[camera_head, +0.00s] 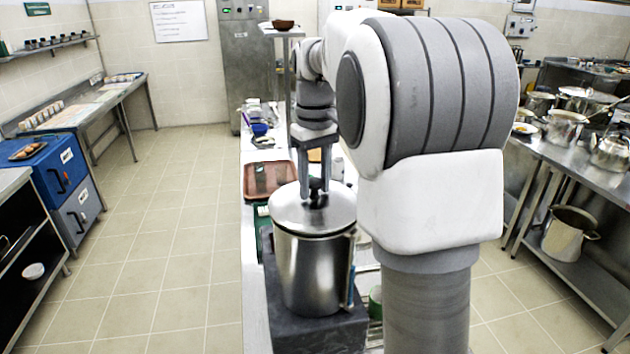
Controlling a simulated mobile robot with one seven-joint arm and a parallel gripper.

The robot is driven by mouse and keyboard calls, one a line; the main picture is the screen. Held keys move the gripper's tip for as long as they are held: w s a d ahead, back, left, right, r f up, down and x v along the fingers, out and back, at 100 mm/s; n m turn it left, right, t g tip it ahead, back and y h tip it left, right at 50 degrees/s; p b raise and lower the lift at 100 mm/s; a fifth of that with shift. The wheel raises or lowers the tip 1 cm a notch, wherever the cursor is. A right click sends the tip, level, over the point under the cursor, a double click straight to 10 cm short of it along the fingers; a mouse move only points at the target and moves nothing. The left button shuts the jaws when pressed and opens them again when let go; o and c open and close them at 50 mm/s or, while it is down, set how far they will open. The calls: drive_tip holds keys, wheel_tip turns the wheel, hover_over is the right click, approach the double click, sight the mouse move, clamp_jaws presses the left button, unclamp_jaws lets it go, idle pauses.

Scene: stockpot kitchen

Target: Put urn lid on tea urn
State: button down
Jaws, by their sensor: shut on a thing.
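The tea urn (310,270) is a tall silver metal cylinder standing upright on a dark block on the counter. The urn lid (290,212) is a round silver disc with a dark knob, at the top of the urn. A thin dark line shows between the lid and the urn's rim, and I cannot tell whether the lid rests fully on it. My gripper (318,196) points down from above and is shut on the lid's knob. My arm hides part of the counter to the right of the urn.
A brown tray (270,180) lies on the counter behind the urn. The dark block (318,334) bears the urn. A steel table (590,165) with several pots stands at the right. The tiled floor at the left is clear.

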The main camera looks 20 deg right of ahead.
drive_tip(key=shift+f, duration=0.4)
idle(0.4)
drive_tip(key=shift+c, duration=1.5)
unclamp_jaws()
wheel_tip(320, 180, up, 18)
drive_tip(key=p, duration=0.1)
drive_tip(key=shift+f+p, duration=0.25)
drive_tip(key=shift+p, duration=0.1)
drive_tip(key=s+a+f+m+t+b, duration=0.1)
drive_tip(key=s+a+f, duration=0.4)
drive_tip(key=s+f, duration=0.6)
drive_tip(key=s+a+f+m+t+b, duration=0.1)
drive_tip(key=s+a+f+t+b, duration=0.3)
drive_tip(key=s+f, duration=0.7)
drive_tip(key=shift+s+a+f+t+b, duration=0.3)
drive_tip(key=shift+s+a, duration=0.05)
drive_tip(key=shift+s, duration=0.3)
